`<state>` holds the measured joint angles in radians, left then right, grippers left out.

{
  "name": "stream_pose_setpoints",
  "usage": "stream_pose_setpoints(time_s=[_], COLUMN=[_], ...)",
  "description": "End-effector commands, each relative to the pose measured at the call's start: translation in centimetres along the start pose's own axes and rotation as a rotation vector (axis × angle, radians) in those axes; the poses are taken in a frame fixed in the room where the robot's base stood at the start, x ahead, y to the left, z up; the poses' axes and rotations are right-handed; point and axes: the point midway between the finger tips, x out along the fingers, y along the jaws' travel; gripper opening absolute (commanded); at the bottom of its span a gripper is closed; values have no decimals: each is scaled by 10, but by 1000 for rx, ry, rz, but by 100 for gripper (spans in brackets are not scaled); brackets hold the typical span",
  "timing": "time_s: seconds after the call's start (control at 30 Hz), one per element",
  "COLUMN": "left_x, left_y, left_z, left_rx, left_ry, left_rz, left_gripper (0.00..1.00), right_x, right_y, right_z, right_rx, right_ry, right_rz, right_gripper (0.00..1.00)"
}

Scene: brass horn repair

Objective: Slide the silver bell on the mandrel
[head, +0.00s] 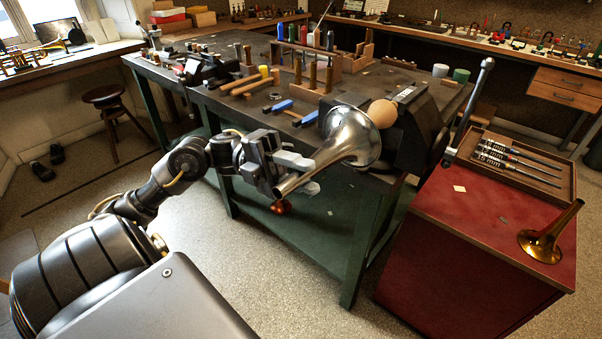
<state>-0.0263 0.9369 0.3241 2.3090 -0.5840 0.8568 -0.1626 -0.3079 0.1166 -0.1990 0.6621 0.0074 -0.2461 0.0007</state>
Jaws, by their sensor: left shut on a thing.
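The silver bell (349,140) is in the air in front of the bench's right end. Its wide flare is at the upper right and its narrow tail points down and left. My left gripper (290,171) is shut on the bell near its narrow tail. I cannot make out a mandrel for certain; the flare covers part of what lies behind it. A tan ball-shaped piece (382,114) shows just right of the flare, in front of a dark vise (417,128). I cannot tell whether the bell touches either. My right gripper is not in view.
The dark-topped bench (222,101) holds wooden tool racks (310,74) and blue-handled tools (280,107). A silver bar (470,110) stands right of the vise. A red cabinet (470,230) carries a brass bell (548,240) and a wooden tray (562,190) of rods. The floor at front is open.

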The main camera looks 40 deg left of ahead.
Motion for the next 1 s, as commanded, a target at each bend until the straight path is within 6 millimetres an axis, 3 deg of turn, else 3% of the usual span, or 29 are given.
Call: stream_pose_setpoints(time_s=[1.0], left_x=[0], left_y=[0], left_z=[2], left_rx=[1], left_ry=[0], left_rz=[-1], left_gripper=[0], right_x=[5], right_y=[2], right_z=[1], right_rx=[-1], right_ry=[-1], right_rz=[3], right_gripper=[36])
